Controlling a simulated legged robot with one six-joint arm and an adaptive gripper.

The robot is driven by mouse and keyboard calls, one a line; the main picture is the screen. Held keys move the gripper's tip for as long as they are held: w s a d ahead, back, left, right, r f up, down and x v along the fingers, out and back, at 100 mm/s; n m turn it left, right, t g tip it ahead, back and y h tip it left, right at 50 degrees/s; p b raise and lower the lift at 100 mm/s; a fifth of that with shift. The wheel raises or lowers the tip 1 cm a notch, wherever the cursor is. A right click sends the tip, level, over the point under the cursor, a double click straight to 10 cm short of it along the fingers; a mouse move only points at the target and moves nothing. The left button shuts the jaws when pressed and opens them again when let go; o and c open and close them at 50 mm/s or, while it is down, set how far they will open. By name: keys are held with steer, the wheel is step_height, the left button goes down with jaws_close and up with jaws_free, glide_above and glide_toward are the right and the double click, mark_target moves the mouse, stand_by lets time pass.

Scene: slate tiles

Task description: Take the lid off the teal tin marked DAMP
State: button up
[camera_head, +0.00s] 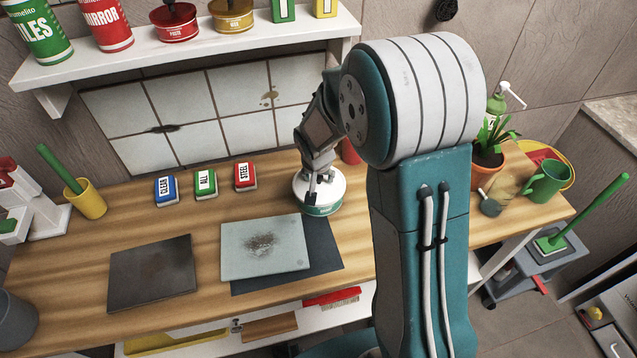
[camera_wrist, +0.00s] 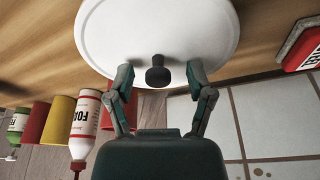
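The tin (camera_head: 325,209) stands upright on the wooden bench in the head view, with a teal band whose marking is too small to read. Its white round lid (camera_head: 332,184) is seated on top. The lid (camera_wrist: 155,30) fills the upper middle of the wrist view, with a dark knob (camera_wrist: 158,76) at its centre. My gripper (camera_head: 313,190) is over the lid. In the wrist view my gripper (camera_wrist: 160,75) is open, one finger on each side of the knob, with gaps on both sides. My arm hides the bench to the right of the tin in the head view.
Blue (camera_head: 166,190), green (camera_head: 206,184) and red (camera_head: 245,176) labelled blocks stand left of the tin. A pale stained tile (camera_head: 290,262) on a dark sheet lies in front, with a dark slate (camera_head: 150,275) further left. A shelf (camera_head: 190,48) overhangs the back.

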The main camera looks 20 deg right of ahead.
steer(key=c, duration=0.6)
steer(key=shift+c, duration=0.4)
steer(key=shift+r, duration=0.1)
